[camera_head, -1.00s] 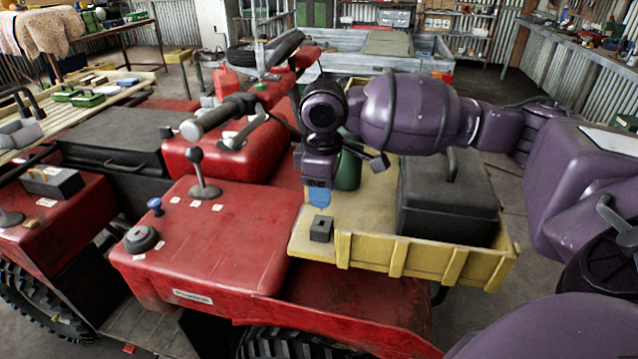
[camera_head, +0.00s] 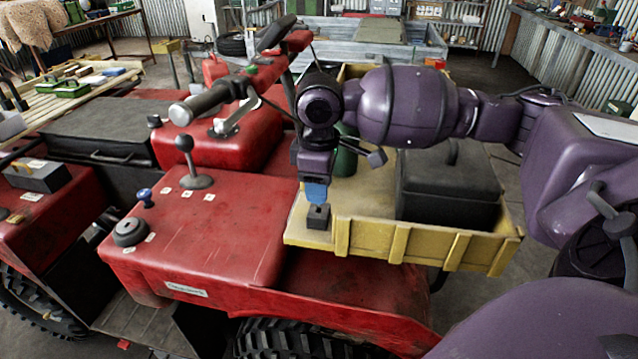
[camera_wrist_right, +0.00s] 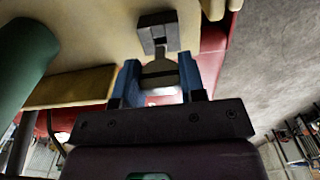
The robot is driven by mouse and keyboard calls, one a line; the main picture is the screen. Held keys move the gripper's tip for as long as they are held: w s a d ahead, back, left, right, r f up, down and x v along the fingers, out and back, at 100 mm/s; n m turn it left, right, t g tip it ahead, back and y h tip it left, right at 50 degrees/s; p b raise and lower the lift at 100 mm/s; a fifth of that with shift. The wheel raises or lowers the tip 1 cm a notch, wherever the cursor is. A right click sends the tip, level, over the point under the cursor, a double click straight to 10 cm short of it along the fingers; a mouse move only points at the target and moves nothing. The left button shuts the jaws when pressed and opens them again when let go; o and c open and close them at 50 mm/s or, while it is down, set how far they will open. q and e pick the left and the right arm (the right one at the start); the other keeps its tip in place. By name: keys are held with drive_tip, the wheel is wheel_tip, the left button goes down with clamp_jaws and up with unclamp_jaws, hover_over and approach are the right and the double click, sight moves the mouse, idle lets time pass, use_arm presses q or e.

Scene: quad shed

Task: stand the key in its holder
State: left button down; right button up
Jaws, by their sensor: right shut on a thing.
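The holder (camera_head: 318,216) is a small dark block with a slot. It stands on the near left corner of the yellow cargo tray (camera_head: 370,236), and also shows at the top of the right wrist view (camera_wrist_right: 157,20). My right gripper (camera_head: 316,196) is directly above the holder, pointing down. In the right wrist view its blue fingers (camera_wrist_right: 160,78) are shut on the grey key (camera_wrist_right: 158,68). The key's narrow end points at the holder's slot and meets it in the picture; I cannot tell how far in it is. My left gripper is out of view.
A black case (camera_head: 448,187) stands in the tray to the right. A green cylinder (camera_head: 345,160) stands behind my gripper. The red quad body (camera_head: 205,235) with its lever (camera_head: 190,165) and handlebar lies to the left.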

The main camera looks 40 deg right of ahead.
idle(0.4)
drive_tip(key=shift+f, duration=0.45)
drive_tip(key=shift+f, duration=0.8)
drive_tip(key=shift+f, duration=0.5)
drive_tip(key=o, duration=1)
